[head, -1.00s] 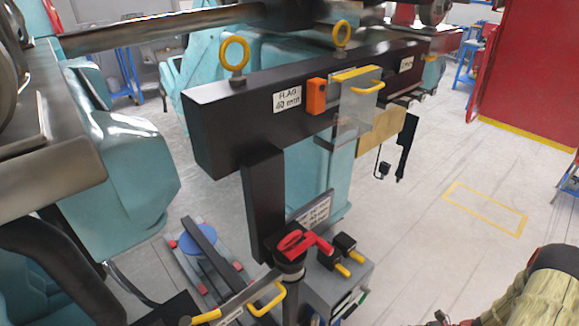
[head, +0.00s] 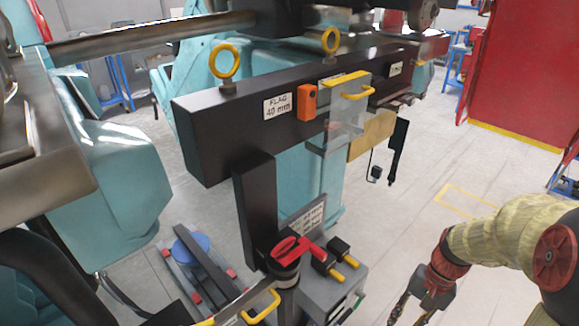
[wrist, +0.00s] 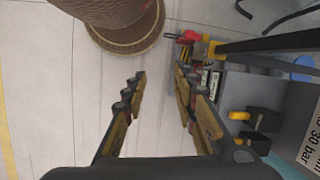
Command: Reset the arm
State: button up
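My gripper (head: 408,312) is at the lower right of the head view, at the end of my yellow-sleeved arm. It points downward, and the frame's bottom edge cuts off part of it. It is to the right of the grey block with yellow-tipped black knobs and apart from it. In the wrist view the two fingers of my gripper (wrist: 160,76) stand apart, with only pale floor between them. Nothing is held.
A black beam (head: 225,115) labelled "FLAG 40 mm" carries yellow rings, an orange box (head: 307,101) and a clear guard with a yellow handle. Below it are a red lever (head: 297,247) and a grey block. A red panel (head: 520,75) stands at back right. Tiled floor (head: 425,215) is open between.

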jog(key=s+a+r+n+t+h, duration=0.1)
jog(key=s+a+r+n+t, duration=0.1)
jog(key=a+r, duration=0.4)
jog(key=s+a+r+n+t+h, duration=0.2)
jog(key=a+r+n+t, duration=0.3)
jog(key=r, duration=0.9)
jog(key=shift+a+n, duration=0.7)
jog(key=shift+a, duration=0.3)
